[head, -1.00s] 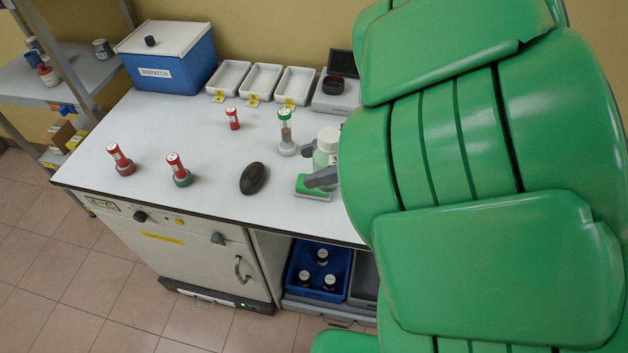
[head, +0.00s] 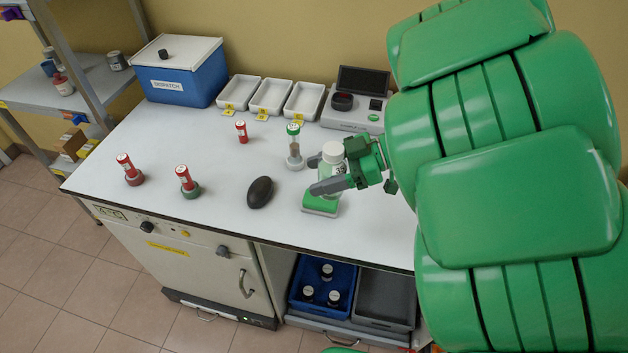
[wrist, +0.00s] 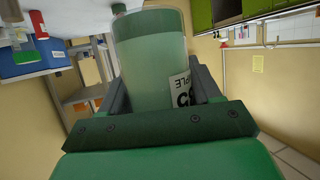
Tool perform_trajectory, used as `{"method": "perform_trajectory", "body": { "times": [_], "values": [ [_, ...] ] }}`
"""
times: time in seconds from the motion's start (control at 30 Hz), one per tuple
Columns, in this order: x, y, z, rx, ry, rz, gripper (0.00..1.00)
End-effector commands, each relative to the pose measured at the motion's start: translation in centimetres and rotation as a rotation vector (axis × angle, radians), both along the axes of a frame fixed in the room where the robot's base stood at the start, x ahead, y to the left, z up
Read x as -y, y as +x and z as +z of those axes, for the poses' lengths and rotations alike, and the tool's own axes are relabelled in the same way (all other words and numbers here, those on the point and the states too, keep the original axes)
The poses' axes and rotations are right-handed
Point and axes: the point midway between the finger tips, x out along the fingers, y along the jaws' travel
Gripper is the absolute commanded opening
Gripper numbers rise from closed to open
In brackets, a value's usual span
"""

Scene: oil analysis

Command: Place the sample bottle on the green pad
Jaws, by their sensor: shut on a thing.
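The sample bottle (head: 333,156), pale and translucent with a white cap and a numbered label, stands upright between the fingers of my gripper (head: 322,174). My gripper is shut on it. The bottle also fills the middle of the wrist view (wrist: 155,65), with part of its label showing. The green pad (head: 321,205) lies on the bench directly under the bottle. The bottle's base is partly hidden by a finger, so I cannot tell whether it touches the pad.
A green-capped vial (head: 294,145) stands in a white holder just behind the pad. A dark oval object (head: 260,192) lies to the left. Red-capped tubes (head: 186,179) stand further left. White trays (head: 270,97) and an analyser (head: 355,115) line the back.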

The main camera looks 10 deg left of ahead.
Motion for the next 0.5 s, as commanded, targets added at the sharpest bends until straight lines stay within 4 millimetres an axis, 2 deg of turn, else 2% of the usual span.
{"method": "perform_trajectory", "body": {
  "times": [0.1, 0.5],
  "values": [
    [-0.6, 1.1, -0.6, -0.001, 0.0, -0.001, 0.26],
    [-2.0, 3.4, -3.9, -0.001, 0.0, -0.002, 0.26]
  ]
}}
